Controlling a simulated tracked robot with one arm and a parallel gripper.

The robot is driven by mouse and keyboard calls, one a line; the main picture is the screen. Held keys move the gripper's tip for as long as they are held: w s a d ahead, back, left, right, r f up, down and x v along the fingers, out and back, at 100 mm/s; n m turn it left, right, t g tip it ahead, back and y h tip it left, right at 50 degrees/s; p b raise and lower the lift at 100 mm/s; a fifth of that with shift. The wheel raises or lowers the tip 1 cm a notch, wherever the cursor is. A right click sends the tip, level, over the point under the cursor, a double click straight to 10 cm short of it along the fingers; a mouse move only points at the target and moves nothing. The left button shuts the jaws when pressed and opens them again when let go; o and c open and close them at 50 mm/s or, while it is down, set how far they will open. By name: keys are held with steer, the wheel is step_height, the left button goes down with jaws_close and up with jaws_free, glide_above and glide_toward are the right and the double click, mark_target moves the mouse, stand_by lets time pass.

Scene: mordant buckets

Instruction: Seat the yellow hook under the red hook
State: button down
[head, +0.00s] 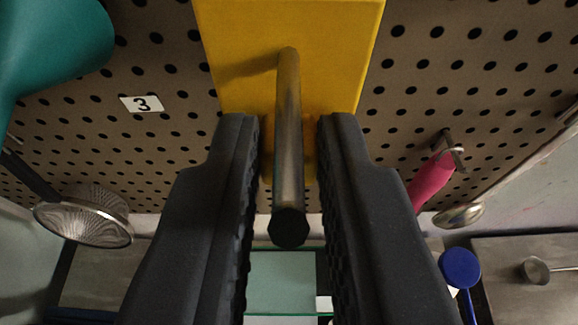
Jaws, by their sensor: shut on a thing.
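The yellow hook has a broad yellow plate (290,20) at the top middle of the head view, with a grey metal peg (289,150) pointing towards me. My gripper (289,135) is shut on the yellow hook, its two black fingers on either side of a narrower yellow part behind the peg. The plate is in front of a brown pegboard (440,90); I cannot tell whether it touches the board. The red hook is not seen in this view. The fingers hide parts of the board.
A teal funnel-like thing (55,40) is at upper left, near a white label "3" (142,103). A metal strainer (85,215) is at lower left. A pink-handled tool (432,180) hangs on the right. A blue round-headed tool (460,268) and a small metal cup (535,270) are at lower right.

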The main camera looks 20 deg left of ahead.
step_height(320, 180, down, 9)
steer(key=a, duration=0.2)
steer(key=shift+w+a+r, duration=0.15)
steer(key=shift+a, duration=0.1)
steer(key=shift+b, duration=0.4)
steer(key=w+p, duration=0.1)
steer(key=w, duration=0.1)
steer(key=w+a, duration=0.1)
steer(key=w, duration=0.2)
steer(key=shift+w+a+p, duration=0.15)
steer(key=shift+w+p, duration=0.2)
steer(key=shift+b, duration=0.6)
stand_by(1.4)
steer(key=shift+w+r, duration=0.1)
steer(key=shift+w, duration=0.05)
stand_by(0.3)
steer(key=shift+w+a+p, duration=0.25)
steer(key=shift+w+p, duration=0.3)
steer(key=shift+w, duration=0.35)
